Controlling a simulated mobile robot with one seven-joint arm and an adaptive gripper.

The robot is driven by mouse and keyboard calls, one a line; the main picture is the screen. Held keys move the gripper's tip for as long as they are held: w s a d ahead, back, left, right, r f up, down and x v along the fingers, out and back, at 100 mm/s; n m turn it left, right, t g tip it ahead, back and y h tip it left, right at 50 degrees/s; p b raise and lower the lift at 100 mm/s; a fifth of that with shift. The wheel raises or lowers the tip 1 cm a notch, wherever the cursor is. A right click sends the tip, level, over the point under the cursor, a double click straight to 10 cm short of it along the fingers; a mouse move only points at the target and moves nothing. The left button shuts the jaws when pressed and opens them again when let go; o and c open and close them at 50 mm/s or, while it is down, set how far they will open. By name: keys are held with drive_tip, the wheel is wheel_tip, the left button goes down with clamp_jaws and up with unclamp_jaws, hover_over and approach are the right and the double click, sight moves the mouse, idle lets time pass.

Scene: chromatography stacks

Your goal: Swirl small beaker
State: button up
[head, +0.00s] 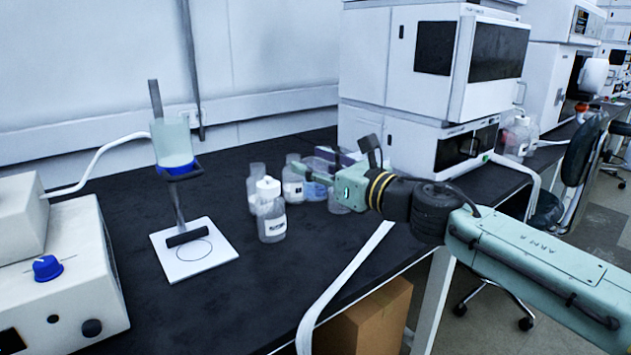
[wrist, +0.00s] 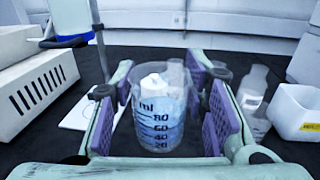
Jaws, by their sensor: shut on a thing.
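The small beaker (wrist: 155,125) is clear, with dark volume marks and bluish liquid in its lower part. In the wrist view it stands roughly upright between the purple pads of my gripper (wrist: 164,110), which is shut on it. In the head view my gripper (head: 312,172) is over the black bench, among clear bottles, and the beaker (head: 316,190) shows partly behind it. I cannot tell from these views whether the beaker's base touches the bench.
A capped wash bottle (head: 271,212) stands close left of my gripper. A white instrument (head: 415,80) rises behind. A white box (wrist: 298,110) is at right in the wrist view.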

sight(324, 197)
drive_tip(key=shift+s+a+r, duration=0.1)
drive_tip(key=shift+s+r, duration=0.2)
drive_tip(key=shift+r, duration=0.1)
drive_tip(key=f, duration=0.6)
drive_tip(key=shift+w+f, duration=0.2)
drive_tip(key=shift+w, duration=0.15)
drive_tip(key=r, duration=0.7)
drive_tip(key=shift+s+r, duration=0.25)
drive_tip(key=shift+s, duration=0.05)
drive_tip(key=f, duration=0.8)
drive_tip(key=shift+w, duration=0.2)
wheel_tip(324, 197, up, 7)
drive_tip(key=shift+r, duration=0.1)
drive_tip(key=shift+s, duration=0.25)
drive_tip(key=f, duration=0.7)
drive_tip(key=shift+w+f, duration=0.15)
drive_tip(key=shift+w, duration=0.2)
drive_tip(key=shift+s+r, duration=0.25)
drive_tip(key=shift+r, duration=0.15)
drive_tip(key=shift+w+f, duration=0.15)
